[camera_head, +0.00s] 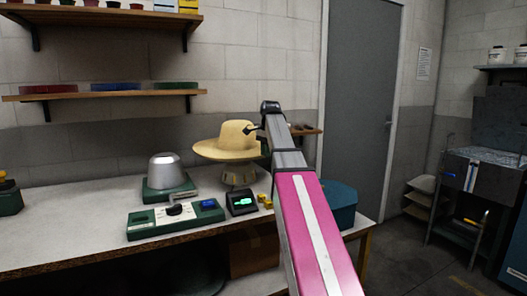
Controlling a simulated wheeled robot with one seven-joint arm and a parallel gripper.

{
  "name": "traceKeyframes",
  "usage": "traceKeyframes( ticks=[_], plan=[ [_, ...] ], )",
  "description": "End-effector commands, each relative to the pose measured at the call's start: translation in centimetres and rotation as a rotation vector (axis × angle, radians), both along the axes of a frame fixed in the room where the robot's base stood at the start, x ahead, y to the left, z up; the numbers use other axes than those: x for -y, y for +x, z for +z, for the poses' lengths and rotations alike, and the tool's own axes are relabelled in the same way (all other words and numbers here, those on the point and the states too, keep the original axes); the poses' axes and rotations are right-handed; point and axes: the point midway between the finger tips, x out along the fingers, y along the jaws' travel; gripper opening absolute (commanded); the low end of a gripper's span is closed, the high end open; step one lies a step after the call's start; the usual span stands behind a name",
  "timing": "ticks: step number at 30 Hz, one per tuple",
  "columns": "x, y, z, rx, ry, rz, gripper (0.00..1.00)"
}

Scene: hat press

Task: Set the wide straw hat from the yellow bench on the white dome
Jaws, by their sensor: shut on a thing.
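The wide straw hat (225,147) is held brim down at its right side by my gripper (254,130). The jaws are small here and partly lost against the crown. The hat is over a grey-tan stand (238,175) whose top the brim hides; I cannot tell whether they touch. A pale silvery-white dome (167,171) stands uncovered on a green base to the left, apart from the hat. I cannot make out a separate yellow bench; the long worktop (82,220) is pale, with a yellowish leg (364,256) at its right end.
A green control panel (150,224) lies in front of the dome. A small black box with a green display (241,202) and small yellow pieces (265,201) are below the hat. A teal round box (343,204) stands right, partly behind my arm. A wall shelf (105,96) is above.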

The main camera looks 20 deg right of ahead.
Motion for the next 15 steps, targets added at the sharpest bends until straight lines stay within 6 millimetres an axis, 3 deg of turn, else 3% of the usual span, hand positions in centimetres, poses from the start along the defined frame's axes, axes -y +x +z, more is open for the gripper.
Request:
traceKeyframes(
  ticks=[15],
  plan=[
    [0.0, 0.0, -3.1, 0.0, 0.0, 0.001, 0.0]
  ],
)
